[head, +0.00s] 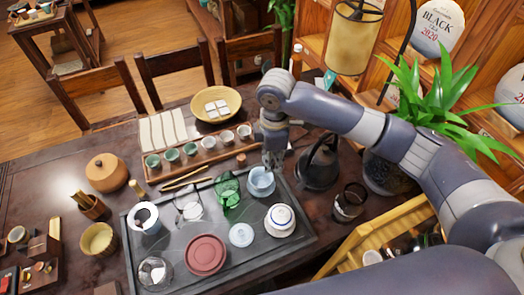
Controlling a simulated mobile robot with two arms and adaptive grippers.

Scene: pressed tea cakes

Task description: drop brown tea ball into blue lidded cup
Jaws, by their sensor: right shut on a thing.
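The blue cup (261,184) stands uncovered on the dark tea tray (305,236), towards its back right. A light blue lid (241,235) lies flat on the tray in front of it. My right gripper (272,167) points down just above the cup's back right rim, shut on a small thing. The fingers hide that thing almost wholly; I take it for the brown tea ball, but its colour does not show. Whether the fingertips touch the rim cannot be told. My left gripper is out of view.
A green glass (228,193) stands close left of the cup, a white lidded bowl (280,220) in front. A dark kettle (319,165) is close right of my gripper.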

